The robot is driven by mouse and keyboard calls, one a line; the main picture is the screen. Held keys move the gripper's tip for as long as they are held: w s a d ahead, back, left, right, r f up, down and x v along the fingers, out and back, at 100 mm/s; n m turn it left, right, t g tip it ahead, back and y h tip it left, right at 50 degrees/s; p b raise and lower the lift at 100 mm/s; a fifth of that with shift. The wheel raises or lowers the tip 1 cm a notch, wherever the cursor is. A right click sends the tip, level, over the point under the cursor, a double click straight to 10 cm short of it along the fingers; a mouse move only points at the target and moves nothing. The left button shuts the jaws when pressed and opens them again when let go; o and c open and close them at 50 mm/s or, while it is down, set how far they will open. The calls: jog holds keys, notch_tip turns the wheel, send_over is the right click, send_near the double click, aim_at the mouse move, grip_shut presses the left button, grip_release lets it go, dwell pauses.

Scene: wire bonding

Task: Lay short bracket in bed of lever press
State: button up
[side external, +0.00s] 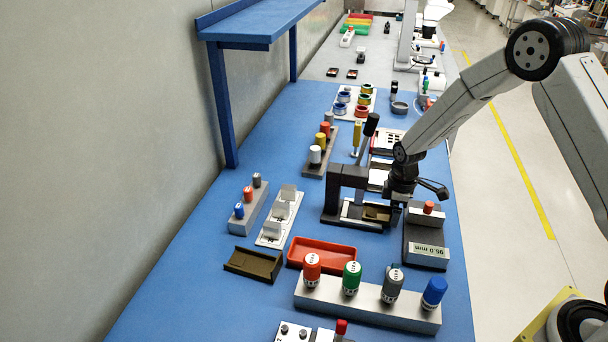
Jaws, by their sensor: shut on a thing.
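The lever press (332,205) stands on the blue bench, with a black frame, a light bed plate (352,211) and a raised lever with a black knob (371,124). The short bracket (377,213), a small brown channel piece, is at the right part of the press bed. My gripper (394,212) is at the bracket's right end and is shut on it. The fingertips are small and partly hidden. I cannot tell whether the bracket touches the bed. A longer olive-brown bracket (253,264) lies on the bench at the left front.
A grey measuring device (427,232) reading 95.0 mm stands close to the right of my gripper. A red tray (321,252) and a grey block with several coloured bottles (366,302) are in front. White holders (279,216) stand left. Bare bench lies at the left front.

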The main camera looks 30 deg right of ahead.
aim_at(380, 215)
jog(key=shift+w+a, duration=0.1)
jog(key=shift+w, duration=0.05)
jog(key=shift+w+a, duration=1.1)
jog(key=shift+a, duration=0.05)
jog(key=o, duration=1)
notch_tip(380, 215, up, 8)
jog(key=shift+s, duration=0.1)
